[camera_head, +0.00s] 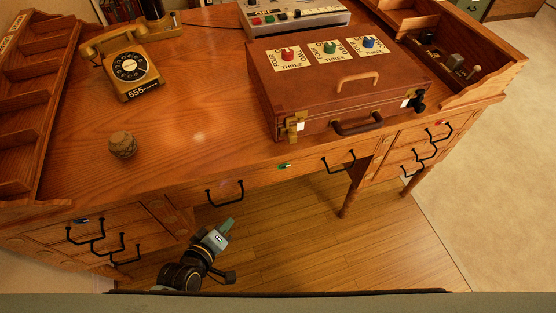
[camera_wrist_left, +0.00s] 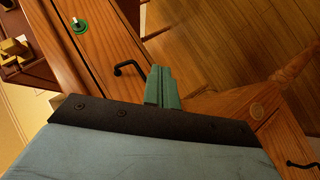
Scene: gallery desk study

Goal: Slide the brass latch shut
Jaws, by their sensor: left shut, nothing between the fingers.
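A brown leather case (camera_head: 340,100) lies closed on the wooden desk, its carrying handle (camera_head: 357,125) facing the front edge. A brass latch (camera_head: 292,128) sits at the front left corner of the case; it also shows in the left wrist view (camera_wrist_left: 13,50) at the left edge. I cannot tell the exact position of its slider. A dark latch (camera_head: 417,103) is at the front right corner. My left gripper (camera_head: 225,227) is shut and empty, below and in front of the desk edge, left of the case. Its green fingers (camera_wrist_left: 162,86) are pressed together. My right gripper is out of view.
The desk front has drawers with black handles (camera_head: 225,194) and a green-marked drawer lock (camera_head: 284,166). A rotary telephone (camera_head: 130,68) and a small round jar (camera_head: 122,145) stand on the left. The desktop between jar and case is clear.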

